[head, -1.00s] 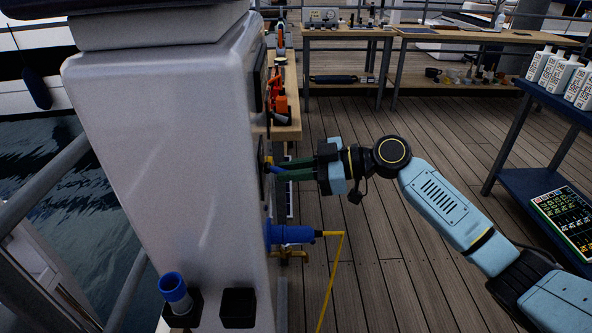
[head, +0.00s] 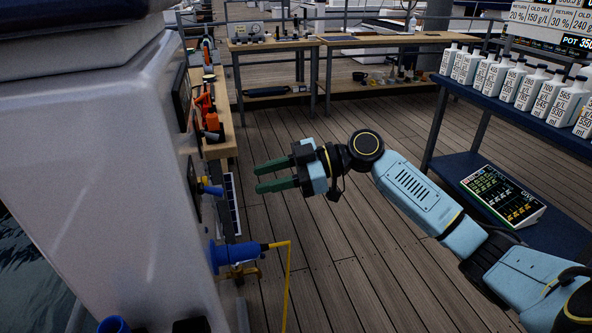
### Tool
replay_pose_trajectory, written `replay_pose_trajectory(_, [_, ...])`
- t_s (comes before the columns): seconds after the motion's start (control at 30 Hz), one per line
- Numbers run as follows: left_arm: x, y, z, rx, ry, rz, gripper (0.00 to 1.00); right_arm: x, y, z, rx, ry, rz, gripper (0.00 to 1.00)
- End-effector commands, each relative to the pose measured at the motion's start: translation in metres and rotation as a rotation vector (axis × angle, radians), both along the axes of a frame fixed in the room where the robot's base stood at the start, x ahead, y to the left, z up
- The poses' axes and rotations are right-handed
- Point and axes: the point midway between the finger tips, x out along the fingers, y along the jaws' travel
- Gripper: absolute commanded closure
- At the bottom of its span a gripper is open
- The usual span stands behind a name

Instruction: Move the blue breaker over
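The blue breaker (head: 212,190) is a small blue lever sticking out from the side panel of the white pedestal (head: 110,170), with a small yellow part at its base. My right gripper (head: 257,178) is to the right of the breaker, its two green fingers pointing left toward the panel. The fingers are parted with nothing between them, and a clear gap lies between their tips and the breaker. The panel is seen almost edge-on, so the lever's exact setting is hard to tell. My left gripper is not in view.
Below the breaker, a blue plug (head: 238,253) with a yellow cable (head: 287,285) juts from the pedestal. A wooden bench (head: 222,143) with orange tools stands behind. A dark blue shelf (head: 490,110) with white bottles is at right. The deck (head: 320,255) between is open.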

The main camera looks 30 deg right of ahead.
Motion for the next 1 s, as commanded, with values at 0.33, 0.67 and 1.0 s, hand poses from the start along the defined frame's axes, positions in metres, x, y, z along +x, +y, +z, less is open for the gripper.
replay_pose_trajectory(0.33, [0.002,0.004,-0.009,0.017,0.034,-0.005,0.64,-0.021,-0.052,0.004,0.004,-0.001,-0.001,0.64])
replay_pose_trajectory(0.67, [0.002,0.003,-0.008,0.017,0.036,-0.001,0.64,-0.024,-0.057,0.005,0.004,-0.001,-0.001,0.64])
replay_pose_trajectory(1.0, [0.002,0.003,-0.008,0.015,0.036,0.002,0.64,-0.023,-0.057,0.003,0.004,0.005,-0.006,0.64])
